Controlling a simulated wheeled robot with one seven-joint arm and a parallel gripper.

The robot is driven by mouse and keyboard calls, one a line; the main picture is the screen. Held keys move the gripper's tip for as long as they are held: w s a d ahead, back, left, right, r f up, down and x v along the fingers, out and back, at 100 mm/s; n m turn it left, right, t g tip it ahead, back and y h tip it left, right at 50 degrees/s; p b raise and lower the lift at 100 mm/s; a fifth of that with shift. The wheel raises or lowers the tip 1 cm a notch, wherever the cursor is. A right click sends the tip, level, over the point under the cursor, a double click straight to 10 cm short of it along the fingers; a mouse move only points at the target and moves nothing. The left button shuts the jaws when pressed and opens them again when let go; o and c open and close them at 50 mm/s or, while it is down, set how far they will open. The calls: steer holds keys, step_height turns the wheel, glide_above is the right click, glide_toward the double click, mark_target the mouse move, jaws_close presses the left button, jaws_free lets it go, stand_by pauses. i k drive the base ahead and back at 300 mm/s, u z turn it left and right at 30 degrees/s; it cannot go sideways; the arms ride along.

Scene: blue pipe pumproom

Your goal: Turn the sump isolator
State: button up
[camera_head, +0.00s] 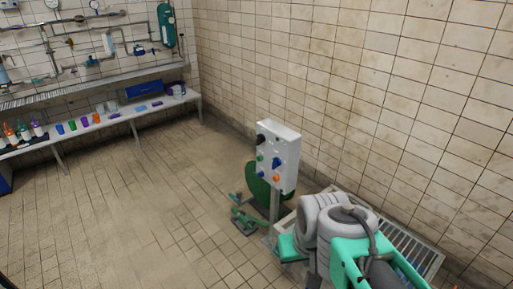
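A pale grey control panel (278,155) stands on a post (274,205) right of the picture's middle, near the tiled wall. Its face carries a black knob (261,140) at the upper left, a blue handle (276,163) at the middle right, and smaller green, blue and orange controls. No label is readable, so I cannot tell which control is the sump isolator. My grey and teal arm (322,222) fills the lower right, in front of and below the panel, apart from the panel face. I cannot make out my gripper's fingers.
Green equipment (246,220) stands on the floor beside the post. A metal floor grating (430,254) lies along the wall at right, partly behind my arm. A long bench (85,133) with bottles and cups stands at the left under wall pipes. The tiled floor (130,215) between is clear.

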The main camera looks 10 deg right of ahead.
mark_target(261, 138)
steer(key=u, duration=0.8)
steer(key=i, duration=0.75)
steer(key=u, duration=1.05)
steer(key=i, duration=1.9)
steer(key=z, duration=1.15)
steer(key=i, duration=0.6)
steer(key=z, duration=0.5)
